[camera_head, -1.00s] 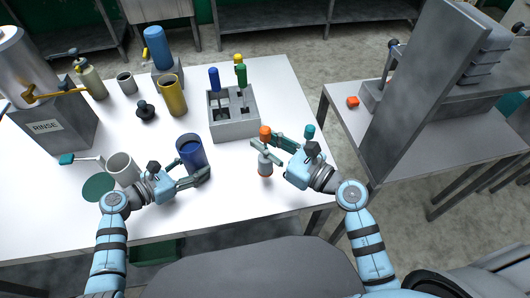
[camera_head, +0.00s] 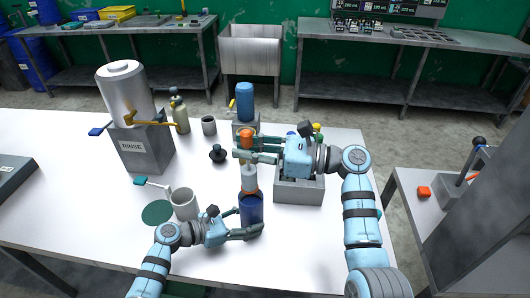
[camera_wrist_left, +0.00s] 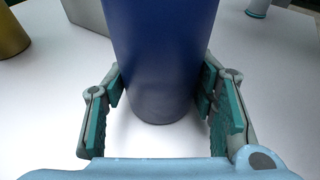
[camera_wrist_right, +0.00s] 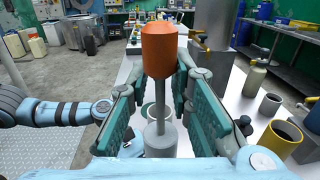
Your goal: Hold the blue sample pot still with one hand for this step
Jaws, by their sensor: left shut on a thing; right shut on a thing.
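The blue sample pot (camera_head: 251,213) stands upright on the white table. My left gripper (camera_head: 247,228) is shut on its sides; the left wrist view shows the blue pot (camera_wrist_left: 160,60) between both finger pads. My right gripper (camera_head: 243,147) is shut on an orange-topped tool (camera_head: 249,178) and holds it upright above the blue pot. The tool's orange ring is at the pot's mouth in the head view; I cannot tell whether its end is inside. The right wrist view shows the tool's orange knob (camera_wrist_right: 159,50) and grey shaft between the fingers.
A grey holder (camera_head: 299,193) stands right of the pot, partly under my right gripper. A white cup (camera_head: 184,204) and green disc (camera_head: 157,212) lie left. The RINSE dispenser (camera_head: 145,148) stands at the back left. A yellow pot (camera_wrist_right: 282,138) shows in the right wrist view.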

